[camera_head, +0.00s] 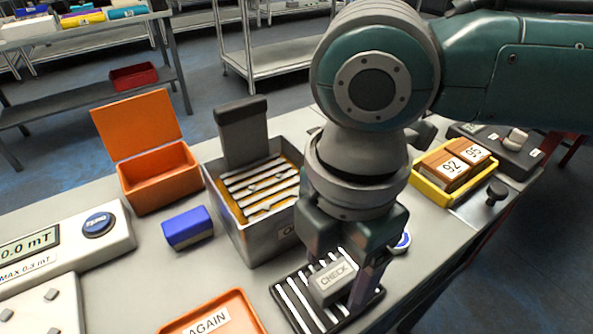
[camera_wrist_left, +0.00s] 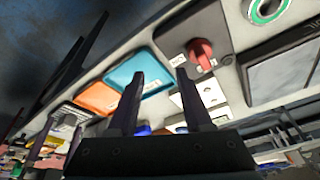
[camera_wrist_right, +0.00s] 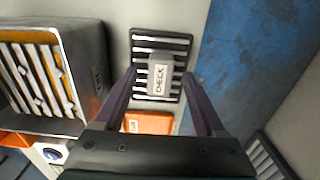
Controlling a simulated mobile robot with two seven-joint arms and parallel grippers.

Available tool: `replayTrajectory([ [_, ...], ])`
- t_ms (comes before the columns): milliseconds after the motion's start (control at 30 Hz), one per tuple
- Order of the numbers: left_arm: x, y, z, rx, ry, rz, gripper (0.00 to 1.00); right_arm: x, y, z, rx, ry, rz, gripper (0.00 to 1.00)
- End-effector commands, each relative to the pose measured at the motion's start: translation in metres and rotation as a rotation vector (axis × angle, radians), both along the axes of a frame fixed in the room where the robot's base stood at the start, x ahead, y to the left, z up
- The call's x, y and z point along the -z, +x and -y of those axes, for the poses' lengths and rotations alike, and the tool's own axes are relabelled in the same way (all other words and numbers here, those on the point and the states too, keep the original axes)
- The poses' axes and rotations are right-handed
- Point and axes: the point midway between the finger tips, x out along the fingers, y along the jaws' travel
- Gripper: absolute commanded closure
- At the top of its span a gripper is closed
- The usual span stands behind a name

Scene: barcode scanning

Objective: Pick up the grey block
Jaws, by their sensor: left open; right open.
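The grey block (camera_head: 332,283), with a CHECK label, lies on a black rack with white stripes (camera_head: 287,304) at the front of the table. In the right wrist view the block (camera_wrist_right: 160,76) shows between the fingertips. My right gripper (camera_head: 338,272) is open and points down over the block, one finger on each side; I cannot tell whether they touch it. My left gripper (camera_wrist_left: 160,75) is open and empty in its own wrist view, pointing across the tabletop, and does not show in the head view.
A grey metal bin with slats (camera_head: 228,224) stands just left of the rack. An orange AGAIN tray (camera_head: 240,322), a blue block (camera_head: 187,228) and an open orange box (camera_head: 160,179) lie further left. A yellow tray with numbered brown blocks (camera_head: 428,190) is at the right.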

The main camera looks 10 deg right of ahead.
Motion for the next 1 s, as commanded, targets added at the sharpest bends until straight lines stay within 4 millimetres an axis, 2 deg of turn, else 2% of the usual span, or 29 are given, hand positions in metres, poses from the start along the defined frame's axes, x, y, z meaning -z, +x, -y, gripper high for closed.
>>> replayTrajectory([
  [67,0.0001,-0.0003,0.0002,0.0,-0.001,-0.001,0.5,-0.0003,0.0001,-0.0001,0.0,0.0,0.0,0.32],
  [667,0.0006,-0.0011,0.0001,0.002,0.0,-0.003,0.5,-0.0006,0.0001,-0.0001,0.001,0.0,0.0,0.99],
  [1000,0.0008,-0.0013,-0.0015,0.005,0.007,-0.004,0.5,-0.0008,0.0002,-0.0002,0.001,0.0,0.0,1.0],
])
